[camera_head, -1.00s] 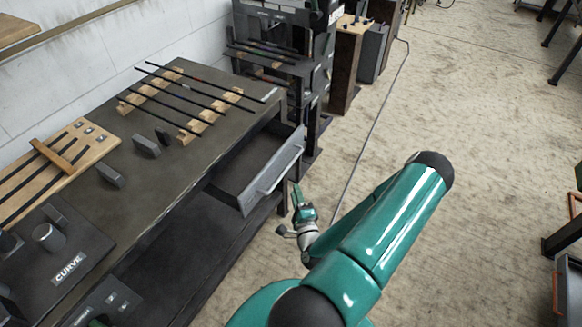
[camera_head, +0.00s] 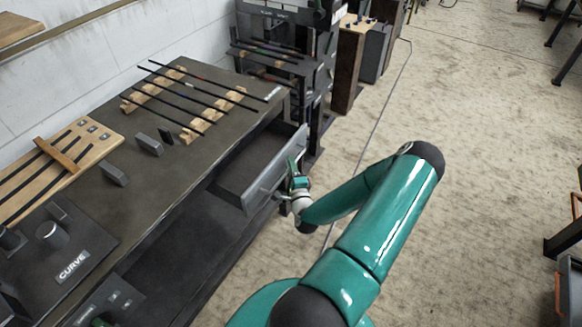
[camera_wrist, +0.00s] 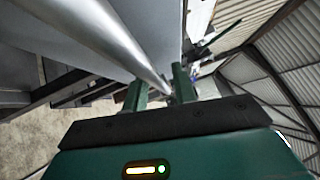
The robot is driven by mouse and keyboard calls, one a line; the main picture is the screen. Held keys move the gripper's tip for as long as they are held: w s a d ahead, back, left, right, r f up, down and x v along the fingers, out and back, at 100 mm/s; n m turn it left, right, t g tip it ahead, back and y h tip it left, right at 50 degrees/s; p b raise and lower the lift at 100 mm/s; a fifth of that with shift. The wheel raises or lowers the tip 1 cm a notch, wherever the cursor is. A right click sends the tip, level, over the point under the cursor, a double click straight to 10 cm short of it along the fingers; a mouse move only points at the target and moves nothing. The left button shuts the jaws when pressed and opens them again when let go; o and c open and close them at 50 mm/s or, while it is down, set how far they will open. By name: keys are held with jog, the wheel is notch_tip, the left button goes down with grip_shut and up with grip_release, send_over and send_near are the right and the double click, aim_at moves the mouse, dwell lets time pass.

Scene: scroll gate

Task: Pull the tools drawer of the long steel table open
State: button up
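The tools drawer (camera_head: 232,192) of the long steel table (camera_head: 186,160) stands pulled out at the table's right end, its inside visible. Its bar handle (camera_head: 266,188) runs along the grey front, partly hidden by my gripper. My gripper (camera_head: 294,165) is at the handle, in front of the drawer. In the wrist view the bar handle (camera_wrist: 110,40) runs diagonally toward my gripper (camera_wrist: 160,88). The fingers are apart, and the bar's far end shows between them. I cannot tell whether they touch it.
Dark rods on wooden blocks (camera_head: 190,131), a wooden board (camera_head: 62,165) and a block marked CURVE (camera_head: 95,262) are on the tabletop. A dark rack (camera_head: 318,75) stands beyond the drawer. The floor (camera_head: 470,150) to the right is mostly clear.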

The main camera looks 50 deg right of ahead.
grip_shut()
jog(key=s, duration=0.9)
jog(key=shift+d, duration=0.45)
jog(key=shift+o, duration=1.1)
grip_release()
jog(key=shift+w, duration=0.1)
jog(key=v, duration=1.3)
jog(key=shift+s+a, duration=0.25)
